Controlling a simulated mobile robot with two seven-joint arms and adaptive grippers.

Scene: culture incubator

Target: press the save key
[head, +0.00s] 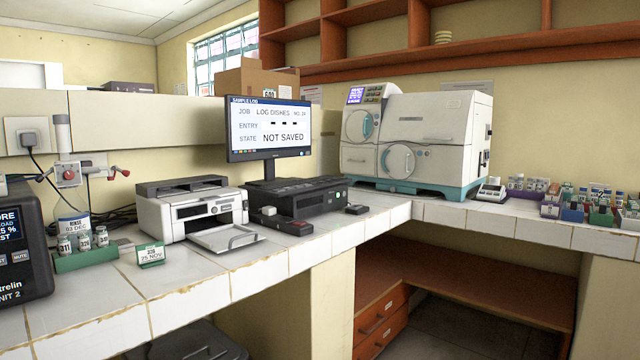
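A monitor (268,128) on the counter shows a sample log: job "LOG DISHES", an entry line of dashes, and state "NOT SAVED". Below it sits a black box-shaped unit (310,200) with a small green spot (338,194) on its front right. I cannot read a label on that spot, so I cannot tell whether it is the save key. A small dark device with a red part (297,227) lies in front of the unit, and a small dark block (356,209) lies to its right. Neither of my grippers is in view.
A white printer (195,212) with its tray out stands left of the monitor. A white incubator-like machine (425,140) stands right. Tiled counter (225,275) is bare along its front.

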